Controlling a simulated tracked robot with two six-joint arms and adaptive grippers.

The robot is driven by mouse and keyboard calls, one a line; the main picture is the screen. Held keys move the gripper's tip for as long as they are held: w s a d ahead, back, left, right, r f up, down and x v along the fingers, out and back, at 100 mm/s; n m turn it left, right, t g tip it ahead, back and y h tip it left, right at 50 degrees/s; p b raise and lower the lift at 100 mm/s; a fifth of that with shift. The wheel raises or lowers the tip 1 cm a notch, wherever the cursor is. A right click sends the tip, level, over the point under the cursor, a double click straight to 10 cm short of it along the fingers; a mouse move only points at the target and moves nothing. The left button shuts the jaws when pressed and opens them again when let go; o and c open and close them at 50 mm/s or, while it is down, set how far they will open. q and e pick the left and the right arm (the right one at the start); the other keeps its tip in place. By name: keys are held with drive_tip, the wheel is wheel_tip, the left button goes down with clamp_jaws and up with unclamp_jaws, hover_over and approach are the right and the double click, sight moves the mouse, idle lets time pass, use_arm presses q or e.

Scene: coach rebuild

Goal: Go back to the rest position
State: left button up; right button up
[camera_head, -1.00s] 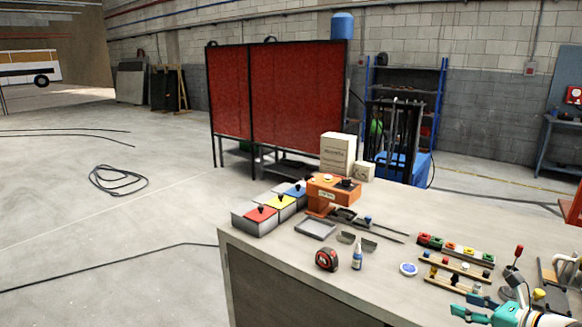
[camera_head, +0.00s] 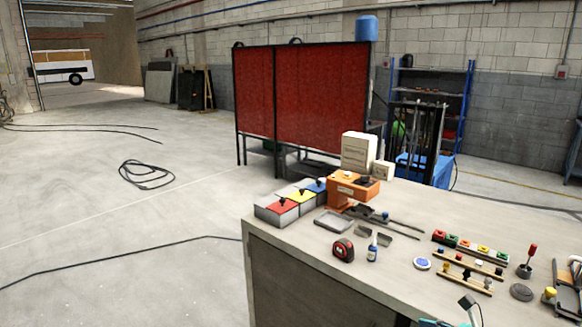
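The task names no object. A small teal and pale part of what looks like my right gripper (camera_head: 440,322) shows at the bottom edge, by the front of the workbench (camera_head: 300,245). Most of it is cut off, so I cannot tell if it is open or shut. My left gripper is not in view.
The bench holds red, yellow and blue lidded boxes (camera_head: 283,206), an orange device (camera_head: 352,190), a tape measure (camera_head: 343,250), a small bottle (camera_head: 373,253) and several small parts. Red screens (camera_head: 320,100) stand behind. A coiled cable (camera_head: 147,174) lies on the open floor at left.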

drive_tip(key=s+a+f+n+g, duration=0.4)
drive_tip(key=s+a+f, duration=0.3)
drive_tip(key=a+f, duration=0.15)
drive_tip(key=s+a+f+n+g, duration=0.4)
drive_tip(key=s+a+f+g, duration=0.15)
drive_tip(key=a+f, duration=0.35)
drive_tip(key=s+a+f+n+h, duration=0.2)
drive_tip(key=s+f+n, duration=0.2)
drive_tip(key=s+n, duration=0.3)
drive_tip(key=s+a+f+n+h, duration=0.2)
drive_tip(key=s+f+n, duration=0.2)
drive_tip(key=s+n, duration=0.3)
drive_tip(key=n, duration=0.5)
drive_tip(key=shift+a+n, duration=0.15)
drive_tip(key=shift+n, duration=0.25)
